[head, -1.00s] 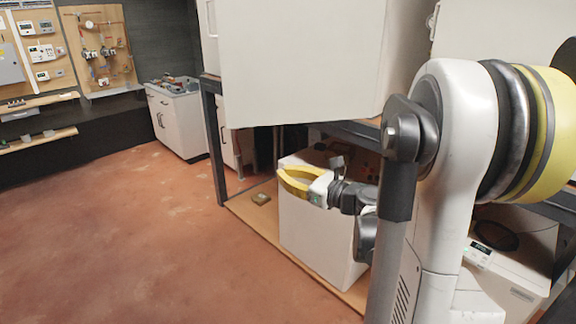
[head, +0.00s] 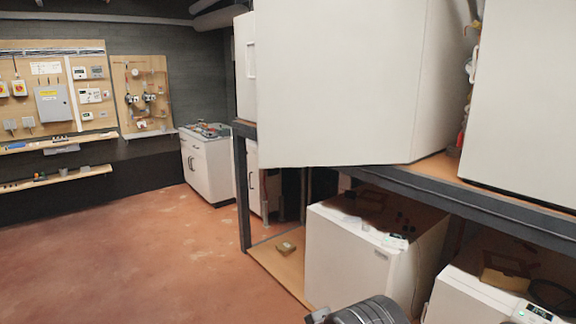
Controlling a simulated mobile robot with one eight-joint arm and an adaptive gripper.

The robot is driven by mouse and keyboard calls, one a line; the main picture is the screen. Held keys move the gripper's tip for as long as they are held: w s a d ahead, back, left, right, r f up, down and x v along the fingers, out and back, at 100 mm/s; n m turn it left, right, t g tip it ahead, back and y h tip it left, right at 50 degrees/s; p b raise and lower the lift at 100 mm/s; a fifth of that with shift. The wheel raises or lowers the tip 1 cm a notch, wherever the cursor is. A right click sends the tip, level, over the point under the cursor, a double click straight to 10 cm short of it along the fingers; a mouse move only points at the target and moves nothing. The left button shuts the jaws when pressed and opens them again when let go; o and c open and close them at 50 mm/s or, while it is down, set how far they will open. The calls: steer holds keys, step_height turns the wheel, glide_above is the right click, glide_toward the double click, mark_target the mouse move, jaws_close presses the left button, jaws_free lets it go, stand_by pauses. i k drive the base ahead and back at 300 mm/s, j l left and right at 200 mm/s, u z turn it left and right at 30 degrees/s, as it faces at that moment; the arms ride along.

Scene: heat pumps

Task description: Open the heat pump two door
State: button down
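Several white heat pump cabinets stand in a dark two-level frame, and I cannot read which is number two. A large upper cabinet (head: 335,85) shows a broad plain front face that overlaps the shelf edge; I cannot tell whether this face is a swung door. Another upper cabinet (head: 525,105) is at the right, cut off by the picture edge. Below are a lower cabinet (head: 345,255) with a small panel on its top edge and a lower right cabinet (head: 465,300) with a lit display. A dark ribbed part of my arm shows at the bottom; my gripper is not visible.
The frame's dark post (head: 242,195) and shelf beam (head: 480,200) stand close by. A small object (head: 286,247) lies on the wooden base (head: 262,258). Pipes show in the gap between the upper cabinets. The red floor (head: 150,260) at left is clear.

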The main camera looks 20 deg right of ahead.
mark_target(337, 82)
steer(key=i, duration=3.95)
steer(key=i+j+z, duration=0.1)
steer(key=i+z, duration=0.25)
steer(key=i+j+z, duration=0.25)
steer(key=i+z, duration=0.15)
steer(key=i, duration=0.2)
steer(key=i+j+z, duration=0.35)
steer(key=z, duration=2.6)
steer(key=j, duration=0.1)
